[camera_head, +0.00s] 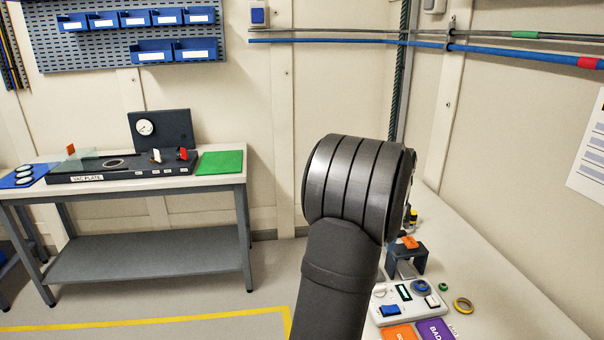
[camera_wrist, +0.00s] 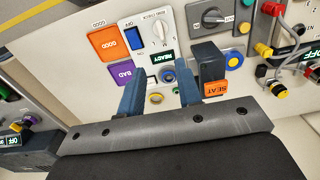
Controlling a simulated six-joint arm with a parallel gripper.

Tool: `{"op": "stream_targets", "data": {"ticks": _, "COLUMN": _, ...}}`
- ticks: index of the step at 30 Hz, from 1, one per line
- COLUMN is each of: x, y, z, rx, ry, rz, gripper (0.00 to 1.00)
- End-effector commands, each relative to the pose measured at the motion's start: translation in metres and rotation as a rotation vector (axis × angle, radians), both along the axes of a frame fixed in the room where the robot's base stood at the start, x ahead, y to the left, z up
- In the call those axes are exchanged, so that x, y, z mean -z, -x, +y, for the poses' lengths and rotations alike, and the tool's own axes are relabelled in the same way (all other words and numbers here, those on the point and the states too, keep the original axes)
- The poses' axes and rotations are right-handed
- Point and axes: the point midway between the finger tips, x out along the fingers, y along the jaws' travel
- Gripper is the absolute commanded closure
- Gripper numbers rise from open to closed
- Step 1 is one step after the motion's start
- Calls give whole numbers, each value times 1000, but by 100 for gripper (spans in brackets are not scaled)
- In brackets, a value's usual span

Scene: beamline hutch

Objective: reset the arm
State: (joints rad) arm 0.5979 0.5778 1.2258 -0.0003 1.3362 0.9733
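My gripper (camera_wrist: 158,76) shows in the wrist view as two blue-grey fingers standing well apart, open, with nothing between them. It points down over the bench, with a white control box beyond its fingertips. In the head view my own arm rises in the middle and its large dark joint hides the gripper. A dark stand (camera_head: 419,261) with an orange top is at the right bench; in the wrist view the dark block with an orange SEAT label (camera_wrist: 215,88) is close beside the right finger.
The white control box (camera_wrist: 150,25) has a blue switch and knob. The orange GOOD pad (camera_wrist: 108,42) and purple BAD pad (camera_wrist: 124,74) lie left of it. A yellow ring (camera_head: 463,305) lies on the right bench. A second workbench (camera_head: 120,190) stands far left. Bare bench lies front right.

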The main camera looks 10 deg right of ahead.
Motion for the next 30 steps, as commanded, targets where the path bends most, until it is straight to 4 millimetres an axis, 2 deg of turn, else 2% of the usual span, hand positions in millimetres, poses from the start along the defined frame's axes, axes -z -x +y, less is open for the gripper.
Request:
{"op": "stream_targets", "data": {"ticks": 5, "x": 17, "y": 0, "z": 0, "rx": 0, "ry": -2, "rz": 3, "gripper": 68}}
{"op": "stream_targets", "data": {"ticks": 24, "x": 141, "y": 1, "z": 1, "rx": 0, "ry": -4, "rz": 5, "gripper": 68}}
{"op": "stream_targets", "data": {"ticks": 30, "x": 165, "y": 0, "z": 0, "rx": 0, "ry": -2, "rz": 2, "gripper": 68}}
